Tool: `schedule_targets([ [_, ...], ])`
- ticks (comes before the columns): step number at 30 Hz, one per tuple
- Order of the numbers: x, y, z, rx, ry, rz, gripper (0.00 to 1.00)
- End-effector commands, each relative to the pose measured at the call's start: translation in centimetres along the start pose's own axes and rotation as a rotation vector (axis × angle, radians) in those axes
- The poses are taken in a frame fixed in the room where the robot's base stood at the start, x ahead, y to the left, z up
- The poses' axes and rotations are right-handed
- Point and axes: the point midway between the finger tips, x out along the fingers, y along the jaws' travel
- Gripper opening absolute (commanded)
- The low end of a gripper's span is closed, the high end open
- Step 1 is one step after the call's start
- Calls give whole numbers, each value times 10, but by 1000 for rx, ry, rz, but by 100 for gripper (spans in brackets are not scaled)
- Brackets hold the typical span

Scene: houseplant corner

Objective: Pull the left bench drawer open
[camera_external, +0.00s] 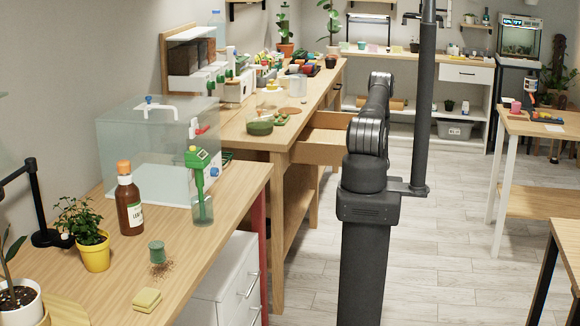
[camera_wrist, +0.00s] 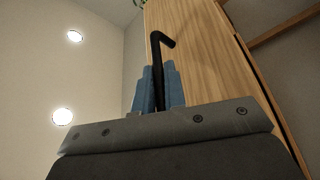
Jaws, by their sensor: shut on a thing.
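In the wrist view, the blue fingers of my gripper (camera_wrist: 159,88) are shut on a black bar handle (camera_wrist: 160,48) whose bent end sticks up past the fingertips. A wooden face (camera_wrist: 205,60) stands beside it. In the external view, a wooden drawer (camera_external: 317,153) stands out from the front of the long wooden bench, partly open. My arm reaches toward it. My gripper and the handle are hidden behind my arm there.
The long bench (camera_external: 249,139) carries a bowl of green stuff (camera_external: 259,127), pots and other items. A nearer bench with a brown bottle (camera_external: 130,205) and a potted plant (camera_external: 92,250) stands at front left. The floor (camera_external: 450,240) to the right is clear.

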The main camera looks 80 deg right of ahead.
Motion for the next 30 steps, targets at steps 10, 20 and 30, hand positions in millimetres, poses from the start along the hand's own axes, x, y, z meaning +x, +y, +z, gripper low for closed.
schedule_targets([
  [10,0,0,0,0,1,1,32],
  [20,-2,0,0,0,-1,0,33],
  [30,-61,0,1,2,-4,-1,33],
])
